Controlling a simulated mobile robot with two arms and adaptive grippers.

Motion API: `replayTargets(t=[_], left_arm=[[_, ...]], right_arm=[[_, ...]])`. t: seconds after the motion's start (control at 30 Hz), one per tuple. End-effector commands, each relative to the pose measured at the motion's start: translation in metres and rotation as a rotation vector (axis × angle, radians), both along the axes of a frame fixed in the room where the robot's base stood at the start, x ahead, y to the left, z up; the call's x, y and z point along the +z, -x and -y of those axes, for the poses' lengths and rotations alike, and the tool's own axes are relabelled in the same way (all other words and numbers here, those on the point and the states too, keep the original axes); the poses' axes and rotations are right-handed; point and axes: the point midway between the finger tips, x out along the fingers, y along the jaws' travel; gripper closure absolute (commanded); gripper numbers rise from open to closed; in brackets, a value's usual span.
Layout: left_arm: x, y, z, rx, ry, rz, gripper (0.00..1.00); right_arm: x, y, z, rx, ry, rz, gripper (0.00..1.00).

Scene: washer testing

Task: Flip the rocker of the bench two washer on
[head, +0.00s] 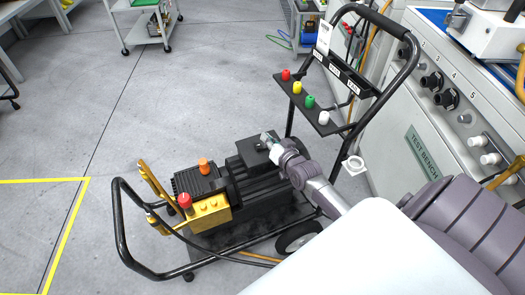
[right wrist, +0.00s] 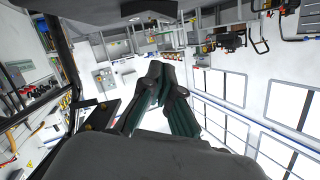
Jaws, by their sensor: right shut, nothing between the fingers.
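The pressure washer (head: 262,190) sits on a black-framed cart, with a dark motor, a black box (head: 250,155) on top and a yellow pump block (head: 209,213). My right gripper (head: 266,137) is at the box's right side and top in the head view. It is shut and empty, and its fingers come together in the right wrist view (right wrist: 160,72). I cannot make out the rocker; it is too small or hidden by the gripper. Whether the fingertips touch the box I cannot tell. My left gripper is not in view.
The cart's handle (head: 398,75) and a panel with red, yellow, green and white nozzles (head: 312,103) rise behind the gripper. A grey test bench (head: 425,140) stands at the right. The floor (head: 95,130) to the left is clear.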

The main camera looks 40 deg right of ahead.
Motion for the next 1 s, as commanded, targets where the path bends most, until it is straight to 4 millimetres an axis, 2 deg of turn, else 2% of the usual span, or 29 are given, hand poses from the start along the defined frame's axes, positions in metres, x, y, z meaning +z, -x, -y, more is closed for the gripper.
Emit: replayTargets(t=[0.03,0.2,0.5,0.8,0.87,1.0], left_arm=[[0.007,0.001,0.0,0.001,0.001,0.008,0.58],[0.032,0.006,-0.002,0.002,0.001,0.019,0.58],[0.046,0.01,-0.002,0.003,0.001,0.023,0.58],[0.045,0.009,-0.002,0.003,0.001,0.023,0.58],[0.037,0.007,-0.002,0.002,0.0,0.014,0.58],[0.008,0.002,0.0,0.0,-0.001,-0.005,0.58]], right_arm=[[-0.013,0.001,-0.005,0.0,-0.003,-0.004,1.0],[-0.029,-0.001,-0.014,-0.001,-0.003,-0.002,1.0],[-0.035,-0.001,-0.019,0.0,-0.001,-0.001,1.0],[-0.035,-0.001,-0.019,0.0,0.008,-0.003,1.0],[-0.036,-0.002,-0.02,-0.002,0.027,-0.007,1.0],[-0.041,-0.003,-0.025,-0.003,0.111,-0.025,1.0]])
